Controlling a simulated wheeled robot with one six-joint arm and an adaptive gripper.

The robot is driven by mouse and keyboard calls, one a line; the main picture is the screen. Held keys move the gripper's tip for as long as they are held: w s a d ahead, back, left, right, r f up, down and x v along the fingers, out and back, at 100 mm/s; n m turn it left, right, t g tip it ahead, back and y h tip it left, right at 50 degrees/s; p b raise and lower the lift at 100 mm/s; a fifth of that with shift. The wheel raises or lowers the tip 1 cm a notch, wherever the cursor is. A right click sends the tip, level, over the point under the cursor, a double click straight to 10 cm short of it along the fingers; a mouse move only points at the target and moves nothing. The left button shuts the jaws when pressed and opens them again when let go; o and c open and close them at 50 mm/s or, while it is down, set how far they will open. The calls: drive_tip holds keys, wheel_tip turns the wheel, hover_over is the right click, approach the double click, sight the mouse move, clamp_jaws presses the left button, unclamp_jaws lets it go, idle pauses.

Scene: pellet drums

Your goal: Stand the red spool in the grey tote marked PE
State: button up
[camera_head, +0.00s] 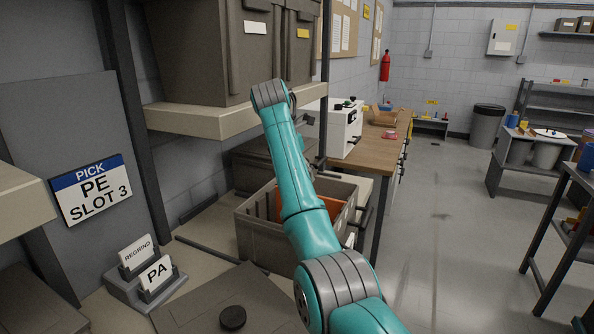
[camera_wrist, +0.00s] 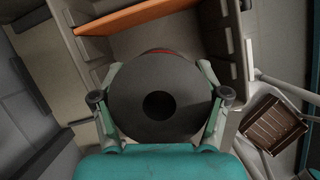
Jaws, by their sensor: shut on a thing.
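The spool (camera_wrist: 140,88) fills the middle of the wrist view, a dark grey round flange with a black centre hole and a thin red sliver at its far edge. My gripper (camera_wrist: 159,72) is shut on it, one finger on each side. Beyond it is an open grey tote (camera_wrist: 236,62) with an orange divider (camera_wrist: 130,17). In the head view a grey tote (camera_head: 262,252) with an orange panel stands on the lower shelf, partly behind my arm. No PE marking is readable on it. I cannot tell the spool's height over the tote. My gripper is hidden in the head view.
A sign (camera_head: 92,188) reads PICK PE SLOT 3. Cards marked REGRIND (camera_head: 135,253) and PA (camera_head: 157,277) stand near a dark round knob (camera_head: 232,317). Large bins (camera_head: 215,50) sit on the shelf above the tote. A brown slatted crate (camera_wrist: 272,124) lies right in the wrist view.

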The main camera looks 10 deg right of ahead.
drive_tip(key=shift+f, duration=9.45)
drive_tip(key=shift+f, duration=1.3)
drive_tip(key=o, duration=1.3)
drive_tip(key=shift+r, duration=0.1)
drive_tip(key=shift+r, duration=2.9)
